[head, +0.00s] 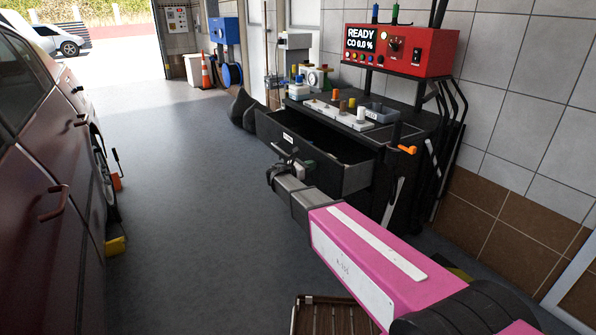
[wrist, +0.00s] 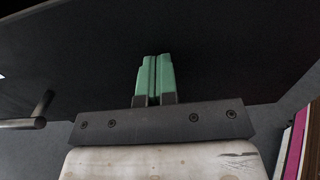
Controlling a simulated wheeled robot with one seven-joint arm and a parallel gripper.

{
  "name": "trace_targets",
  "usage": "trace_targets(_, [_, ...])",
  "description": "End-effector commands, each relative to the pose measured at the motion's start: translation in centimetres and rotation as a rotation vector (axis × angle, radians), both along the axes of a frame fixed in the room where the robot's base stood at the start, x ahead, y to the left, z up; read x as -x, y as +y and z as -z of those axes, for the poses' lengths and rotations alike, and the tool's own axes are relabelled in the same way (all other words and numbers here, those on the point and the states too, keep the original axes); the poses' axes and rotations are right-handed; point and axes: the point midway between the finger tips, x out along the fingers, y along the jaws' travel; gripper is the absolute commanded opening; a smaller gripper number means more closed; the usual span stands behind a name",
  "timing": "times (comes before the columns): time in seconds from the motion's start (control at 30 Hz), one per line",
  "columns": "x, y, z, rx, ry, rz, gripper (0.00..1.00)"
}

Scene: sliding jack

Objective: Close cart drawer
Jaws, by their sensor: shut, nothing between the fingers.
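The dark tool cart (head: 425,122) stands against the tiled wall in the head view. Its drawer (head: 335,172) is pulled out to the left, with its inside showing; the front has a small white label. In the wrist view the dark drawer front (wrist: 230,55) fills most of the picture, and a bar handle (wrist: 38,112) shows at the left. My gripper (wrist: 152,75) is shut and empty, its green fingers together and pointing at the drawer front. Whether the tips touch it I cannot tell. In the head view my arm partly hides the drawer.
A red analyser box (head: 400,48) and small parts stand on the cart. A dark red car (head: 45,190) lines the left side. A slatted wooden object (head: 335,315) lies on the floor near my arm. The floor between car and cart is clear.

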Motion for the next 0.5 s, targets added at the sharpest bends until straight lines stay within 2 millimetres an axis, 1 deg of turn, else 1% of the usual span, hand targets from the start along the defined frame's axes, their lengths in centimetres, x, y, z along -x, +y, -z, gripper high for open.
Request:
trace_targets(0.03, [-1.0, -1.4, 0.0, 0.000, 0.000, 0.004, 0.00])
trace_targets(0.2, [-3.9, -5.1, 0.0, 0.001, -0.001, 0.002, 0.00])
trace_targets(0.5, [-8.3, -11.2, 0.0, 0.001, -0.001, 0.002, 0.00])
